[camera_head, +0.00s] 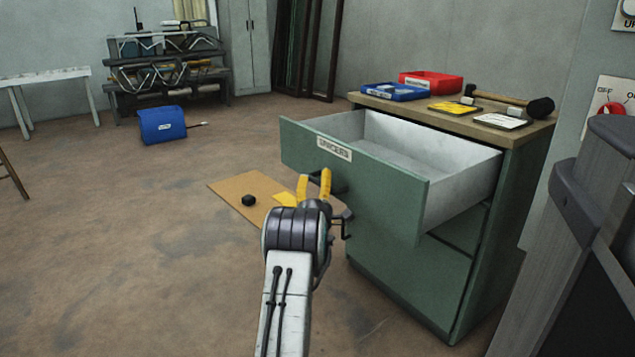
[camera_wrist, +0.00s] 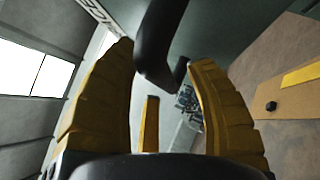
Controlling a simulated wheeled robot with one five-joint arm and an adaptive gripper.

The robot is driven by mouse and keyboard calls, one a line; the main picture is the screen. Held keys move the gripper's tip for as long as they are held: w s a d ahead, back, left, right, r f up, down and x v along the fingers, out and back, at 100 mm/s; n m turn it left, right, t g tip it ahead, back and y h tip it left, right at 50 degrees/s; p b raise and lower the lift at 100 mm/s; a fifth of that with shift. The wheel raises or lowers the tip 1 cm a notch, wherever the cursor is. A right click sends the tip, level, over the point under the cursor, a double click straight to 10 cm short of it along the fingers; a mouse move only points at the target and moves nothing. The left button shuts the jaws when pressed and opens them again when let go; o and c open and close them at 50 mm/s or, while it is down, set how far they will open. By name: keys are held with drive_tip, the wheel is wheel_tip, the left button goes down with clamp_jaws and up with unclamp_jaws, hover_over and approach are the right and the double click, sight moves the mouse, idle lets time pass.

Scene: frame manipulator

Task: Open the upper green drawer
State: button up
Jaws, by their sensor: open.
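The upper green drawer (camera_head: 394,192) is pulled well out of the green cabinet. Its grey inside (camera_head: 400,152) shows and looks empty. Its front carries a white label (camera_head: 334,148). My gripper (camera_head: 315,187) is at the drawer front, below the label, with yellow fingers apart. In the wrist view the dark drawer handle (camera_wrist: 155,50) reaches down between the open yellow fingers (camera_wrist: 165,80). I cannot tell whether a finger touches it. Part of the handle is hidden behind my gripper in the head view.
The cabinet top (camera_head: 540,132) holds a blue tray (camera_head: 395,92), a red tray (camera_head: 432,82) and a hammer (camera_head: 505,99). A brown board (camera_head: 235,192) with a black knob (camera_head: 249,200) lies on the floor. Floor at left is mostly clear.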

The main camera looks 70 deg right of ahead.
drive_tip(key=shift+f, duration=0.1)
drive_tip(key=v, duration=1.2)
idle(0.8)
